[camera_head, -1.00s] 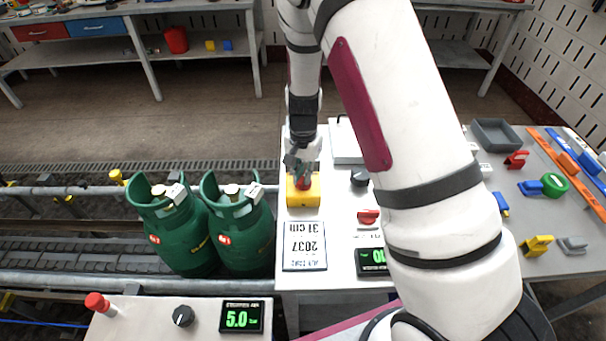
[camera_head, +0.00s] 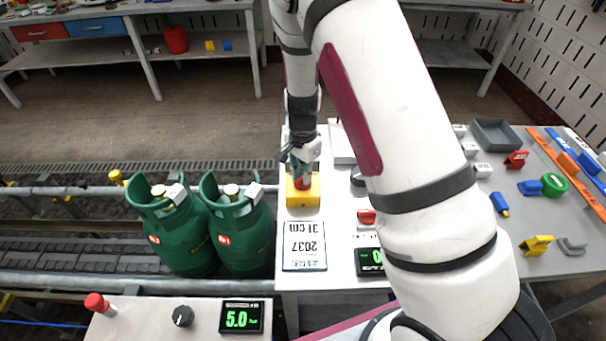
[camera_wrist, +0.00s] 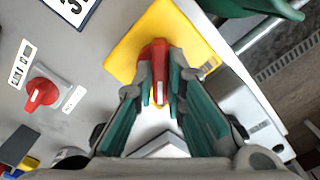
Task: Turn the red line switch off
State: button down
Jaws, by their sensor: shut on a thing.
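A yellow switch box (camera_head: 303,197) with a red handle (camera_head: 303,182) stands at the left edge of the grey table, right of the green gas cylinders. My gripper (camera_head: 301,168) reaches down onto it from behind. In the wrist view the yellow box (camera_wrist: 190,38) lies below my gripper (camera_wrist: 159,80), and the red handle (camera_wrist: 159,58) stands between its teal fingers. The fingers are shut on the handle and hide part of its sides. A separate red rotary knob (camera_wrist: 40,93) sits on the table with small labels; it also shows in the head view (camera_head: 367,217).
Two green gas cylinders (camera_head: 237,235) stand on the conveyor at left. A "2037 31 cm" plate (camera_head: 304,247) lies in front of the box. A black knob (camera_head: 357,177) stands nearby. A control panel (camera_head: 150,328) is at front left. Loose tools and clips lie at right.

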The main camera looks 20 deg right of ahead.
jog(key=c, duration=1.6)
grip_release()
jog(key=shift+c, duration=0.2)
notch_tip(320, 180, up, 12)
